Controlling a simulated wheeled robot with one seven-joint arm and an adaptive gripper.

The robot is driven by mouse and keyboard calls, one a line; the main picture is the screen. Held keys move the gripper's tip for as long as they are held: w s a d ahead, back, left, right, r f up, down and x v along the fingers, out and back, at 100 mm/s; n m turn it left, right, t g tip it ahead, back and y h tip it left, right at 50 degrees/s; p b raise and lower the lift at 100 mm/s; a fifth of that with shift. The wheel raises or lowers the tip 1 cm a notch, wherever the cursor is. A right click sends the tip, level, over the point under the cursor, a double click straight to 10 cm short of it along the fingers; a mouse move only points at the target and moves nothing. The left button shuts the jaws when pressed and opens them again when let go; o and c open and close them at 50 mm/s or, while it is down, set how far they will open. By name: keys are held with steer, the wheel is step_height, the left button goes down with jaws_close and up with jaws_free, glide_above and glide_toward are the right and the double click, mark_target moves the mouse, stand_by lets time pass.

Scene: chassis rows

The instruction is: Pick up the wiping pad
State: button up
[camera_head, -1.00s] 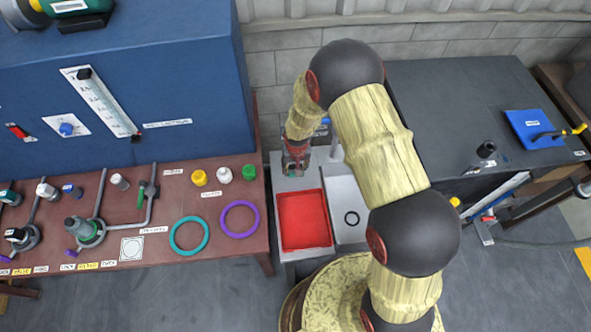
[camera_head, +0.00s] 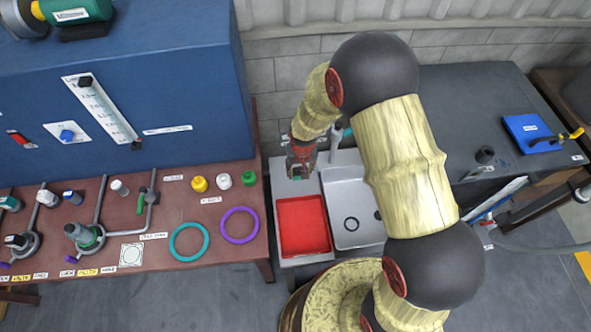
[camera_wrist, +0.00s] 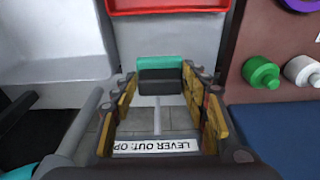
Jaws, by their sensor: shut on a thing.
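The wiping pad (camera_wrist: 160,74) is a small block, teal on one side and dark grey on the other. In the wrist view it sits between the two fingertips of my gripper (camera_wrist: 159,82), which is shut on it. In the head view my gripper (camera_head: 300,170) is over the grey counter, just behind the red tray. Only a bit of green shows between the fingers there, and the arm and fingers hide most of the pad. I cannot tell whether the pad still touches the counter.
The red tray (camera_head: 303,226) lies in front of my gripper, with the grey sink (camera_head: 343,201) to its right. A brown bench (camera_head: 150,262) with teal and purple rings, caps and fittings is on the left. A "LEVER OUT" label (camera_wrist: 160,146) shows below the fingers in the wrist view.

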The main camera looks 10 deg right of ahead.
steer(key=s+d+r, duration=0.5)
steer(key=s+r, duration=0.1)
steer(key=s, duration=0.3)
steer(key=shift+s+p, duration=0.25)
steer(key=shift+p, duration=0.05)
steer(key=shift+d, duration=0.1)
steer(key=o, duration=0.6)
steer(key=shift+c, duration=0.2)
steer(key=c, duration=0.4)
